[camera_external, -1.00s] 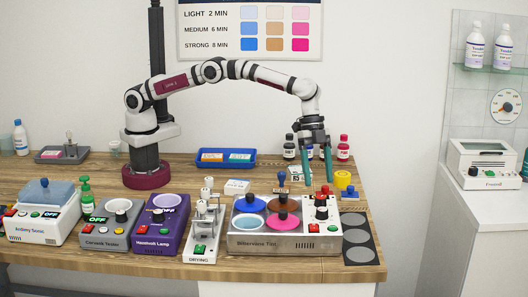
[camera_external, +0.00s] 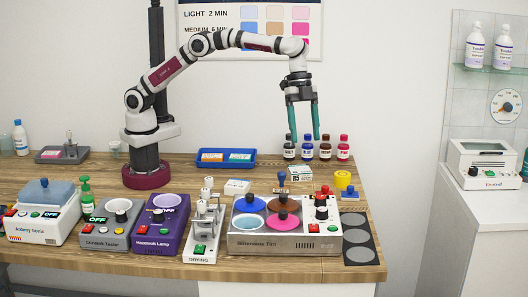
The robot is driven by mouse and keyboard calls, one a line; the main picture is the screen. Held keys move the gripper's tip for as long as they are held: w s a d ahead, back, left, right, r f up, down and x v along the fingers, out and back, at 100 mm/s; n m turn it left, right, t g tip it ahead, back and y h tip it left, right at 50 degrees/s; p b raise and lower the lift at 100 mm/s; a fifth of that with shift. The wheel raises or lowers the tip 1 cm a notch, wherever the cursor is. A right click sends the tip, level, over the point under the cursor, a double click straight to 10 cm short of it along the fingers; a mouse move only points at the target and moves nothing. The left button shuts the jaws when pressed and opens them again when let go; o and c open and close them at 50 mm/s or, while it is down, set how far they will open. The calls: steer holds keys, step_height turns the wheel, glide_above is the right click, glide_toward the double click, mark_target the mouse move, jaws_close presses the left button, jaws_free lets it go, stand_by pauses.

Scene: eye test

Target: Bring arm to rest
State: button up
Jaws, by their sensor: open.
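My gripper (camera_external: 304,121) hangs from my arm above the back right of the wooden table (camera_external: 205,268). Its two teal fingers point down and stand apart, with nothing between them. The Bitterness Tint machine (camera_external: 285,236) is below and nearer, with blue, brown and pink discs and a pale open well on top.
A blue tray (camera_external: 226,157), a drying stand (camera_external: 203,220), the purple Haze Lamp-type unit (camera_external: 161,225), a grey tester (camera_external: 108,225) and a blue-lidded unit (camera_external: 44,212) stand on the table. A yellow roll (camera_external: 343,179) is at right. A wall chart (camera_external: 190,14) hangs behind my arm.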

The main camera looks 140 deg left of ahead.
steer(key=s+d+r+g+y, duration=0.1)
steer(key=s+d+r, duration=0.2)
steer(key=s+d, duration=0.55)
steer(key=s+d+r+g+y, duration=0.15)
steer(key=s+d, duration=0.45)
steer(key=s, duration=0.6)
steer(key=s+d+f, duration=0.1)
steer(key=s+f, duration=0.2)
steer(key=s, duration=0.7)
steer(key=s+d+f+m+g+y, duration=0.1)
steer(key=s+f, duration=0.2)
steer(key=s, duration=0.7)
steer(key=shift+d+f+m, duration=0.2)
steer(key=shift+m, duration=0.1)
steer(key=shift+w+g, duration=0.1)
steer(key=shift+g, duration=0.15)
